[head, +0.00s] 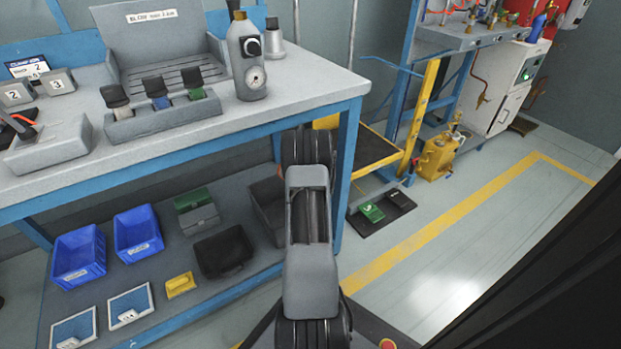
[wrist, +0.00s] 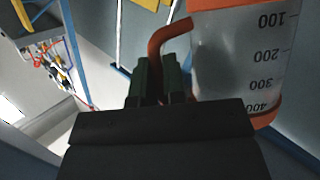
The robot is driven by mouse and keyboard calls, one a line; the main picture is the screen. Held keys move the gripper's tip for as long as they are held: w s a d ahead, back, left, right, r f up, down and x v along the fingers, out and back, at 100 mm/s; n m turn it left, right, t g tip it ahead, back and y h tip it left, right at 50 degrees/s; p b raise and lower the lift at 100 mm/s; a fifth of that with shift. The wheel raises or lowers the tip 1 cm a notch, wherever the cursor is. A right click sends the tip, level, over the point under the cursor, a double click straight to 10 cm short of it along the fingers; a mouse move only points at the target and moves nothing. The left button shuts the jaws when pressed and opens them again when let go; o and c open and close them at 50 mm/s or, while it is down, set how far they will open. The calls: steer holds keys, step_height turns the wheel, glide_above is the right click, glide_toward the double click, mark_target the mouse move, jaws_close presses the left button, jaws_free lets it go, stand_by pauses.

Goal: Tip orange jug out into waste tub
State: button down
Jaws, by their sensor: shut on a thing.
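In the wrist view my gripper (wrist: 158,80) is shut on the orange handle of a jug. The jug (wrist: 235,60) has a clear, greyish wall with black marks from 100 to 400, and orange bands at its top and bottom in the picture. Its lower part is partly hidden behind the gripper body. I cannot tell whether anything is inside it. In the head view my arm is seen in front of the bench's right end, and the gripper and jug are not visible there. I cannot identify a waste tub in either view.
A yellow-framed stand (head: 420,115) is to the right. Floor (head: 470,240) at right is clear.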

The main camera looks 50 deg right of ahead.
steer(key=shift+a+r+n+t+h, duration=0.15)
steer(key=shift+r+n+t+h, duration=0.35)
steer(key=shift+r+n+h, duration=0.4)
steer(key=shift+w+a+r+n+t, duration=0.3)
steer(key=shift+a+r+n+t, duration=0.35)
steer(key=shift+n+t, duration=0.85)
steer(key=shift+w+a+r+n+t, duration=0.3)
steer(key=shift+a+n+t, duration=0.6)
steer(key=shift+n, duration=1.35)
steer(key=shift+w+a+r+n+t, duration=0.25)
steer(key=shift+a+r+n+t, duration=0.5)
steer(key=shift+n, duration=1.1)
steer(key=shift+f+t, duration=0.25)
steer(key=shift+t, duration=0.1)
